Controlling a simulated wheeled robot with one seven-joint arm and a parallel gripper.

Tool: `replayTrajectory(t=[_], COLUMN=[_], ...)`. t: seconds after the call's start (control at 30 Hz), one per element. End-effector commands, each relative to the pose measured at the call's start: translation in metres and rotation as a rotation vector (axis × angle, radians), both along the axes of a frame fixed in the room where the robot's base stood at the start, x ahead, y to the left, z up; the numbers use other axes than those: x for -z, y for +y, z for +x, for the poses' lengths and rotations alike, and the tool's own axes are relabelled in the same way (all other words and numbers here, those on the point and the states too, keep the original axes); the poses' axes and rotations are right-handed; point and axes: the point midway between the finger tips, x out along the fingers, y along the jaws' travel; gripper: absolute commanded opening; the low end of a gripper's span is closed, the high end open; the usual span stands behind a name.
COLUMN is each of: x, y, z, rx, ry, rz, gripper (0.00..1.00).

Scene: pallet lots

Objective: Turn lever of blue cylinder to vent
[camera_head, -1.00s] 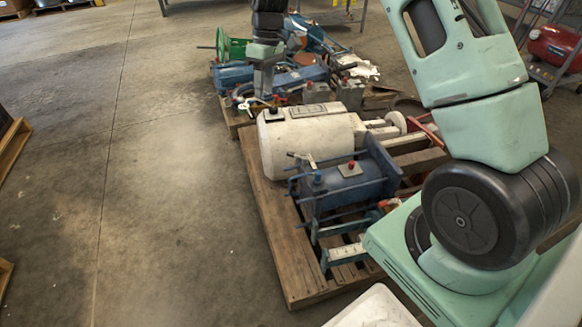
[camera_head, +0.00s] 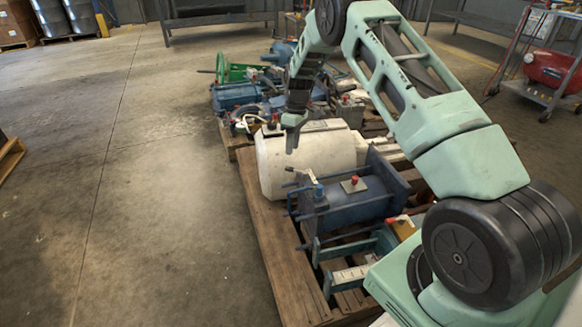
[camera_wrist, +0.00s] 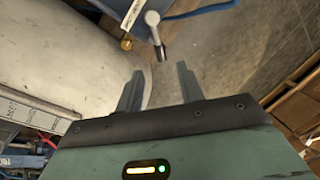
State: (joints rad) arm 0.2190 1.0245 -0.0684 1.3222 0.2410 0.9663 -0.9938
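The blue cylinder (camera_head: 350,203) lies on its side on the wooden pallet, with dark end plates and red and blue knobs on top. A small metal lever (camera_head: 293,170) shows at its left end. In the wrist view the grey lever (camera_wrist: 154,28) stands out from the blue cylinder (camera_wrist: 202,10), near a brass fitting and a white label. My gripper (camera_head: 291,140) is above the left end of the large white cylinder, behind the lever. In the wrist view my gripper (camera_wrist: 160,84) is open and empty, its fingertips apart from the lever.
The large white cylinder (camera_head: 310,157) lies right behind the blue one and fills the left of the wrist view. Blue and green machine parts (camera_head: 234,93) crowd the pallet behind. Open concrete floor (camera_head: 160,190) lies to the left. A cart with a red tank (camera_head: 553,68) stands at right.

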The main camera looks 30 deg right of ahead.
Motion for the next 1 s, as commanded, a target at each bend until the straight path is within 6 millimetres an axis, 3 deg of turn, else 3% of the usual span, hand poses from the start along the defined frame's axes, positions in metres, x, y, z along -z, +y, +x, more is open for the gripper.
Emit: replayTrajectory(t=[0.1, 0.3, 0.5, 0.77, 0.8, 0.93, 1.0], x=[0.028, 0.056, 0.067, 0.068, 0.068, 0.068, 0.068], y=[0.005, 0.010, 0.012, 0.012, 0.012, 0.012, 0.012], z=[-0.004, -0.007, -0.008, -0.008, -0.008, -0.008, -0.008], rx=[-0.002, -0.001, 0.000, 0.000, 0.000, 0.000, 0.000], ry=[0.003, 0.002, 0.001, 0.001, 0.001, 0.001, 0.001], rz=[-0.001, 0.000, -0.001, -0.001, -0.001, -0.001, -0.001], gripper=[0.38, 0.38, 0.38, 0.38, 0.35, 0.00, 0.00])
